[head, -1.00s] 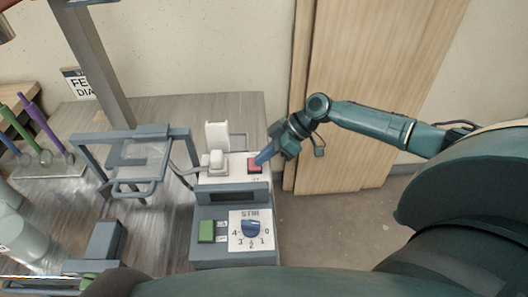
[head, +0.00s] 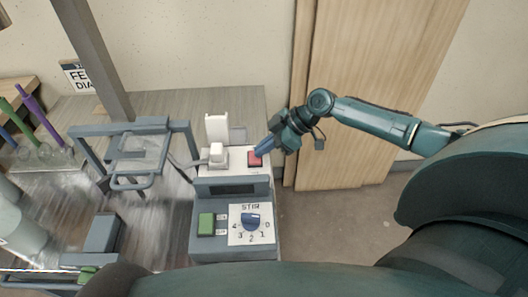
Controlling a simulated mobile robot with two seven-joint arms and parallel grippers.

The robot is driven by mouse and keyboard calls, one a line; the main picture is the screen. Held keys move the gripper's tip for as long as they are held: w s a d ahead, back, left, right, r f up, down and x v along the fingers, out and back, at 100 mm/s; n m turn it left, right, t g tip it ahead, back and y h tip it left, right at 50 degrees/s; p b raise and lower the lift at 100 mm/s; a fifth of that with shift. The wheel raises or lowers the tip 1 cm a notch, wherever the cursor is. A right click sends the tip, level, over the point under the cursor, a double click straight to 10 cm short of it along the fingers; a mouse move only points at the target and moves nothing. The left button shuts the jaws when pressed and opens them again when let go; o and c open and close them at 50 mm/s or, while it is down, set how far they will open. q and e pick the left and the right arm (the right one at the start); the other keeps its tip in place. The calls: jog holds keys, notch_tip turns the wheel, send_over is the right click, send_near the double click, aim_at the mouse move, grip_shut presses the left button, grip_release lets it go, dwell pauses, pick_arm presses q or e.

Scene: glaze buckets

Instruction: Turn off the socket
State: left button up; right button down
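The socket (head: 207,168) is a white block at the back of the grey bench, with a white plug (head: 217,155) and cable in it and a raised white flap behind. Its red switch (head: 255,160) sits at the right end. My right gripper (head: 262,153) comes in from the right with its fingertips at the red switch, seemingly touching it. The fingers look close together, and I see nothing held between them. The tips partly cover the switch.
In front of the socket stands a grey control box with a green button (head: 206,224) and a blue stir knob (head: 251,221). A grey frame stand (head: 140,150) is to the left. A wooden door (head: 350,60) is behind my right arm.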

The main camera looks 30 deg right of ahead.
pick_arm(q)
jog(key=shift+f, duration=0.15)
pick_arm(e)
jog(key=shift+s+d+f, duration=0.1)
jog(key=shift+d+f, duration=0.05)
jog(key=shift+f, duration=0.25)
pick_arm(q)
jog(key=shift+w+d, duration=0.1)
jog(key=shift+w, duration=0.05)
pick_arm(e)
jog(key=v, duration=1.3)
jog(key=shift+r, duration=0.45)
pick_arm(q)
jog(key=b, duration=0.2)
jog(key=a+t+b, duration=0.1)
jog(key=b, duration=0.2)
jog(key=shift+s+a+n, duration=0.25)
jog(key=shift+s+n, duration=0.05)
jog(key=shift+n, duration=0.1)
pick_arm(e)
jog(key=w+a+r, duration=0.1)
jog(key=w+a+r+g, duration=0.1)
jog(key=shift+w+a+m+y, duration=0.1)
jog(key=shift+a+m+y, duration=0.2)
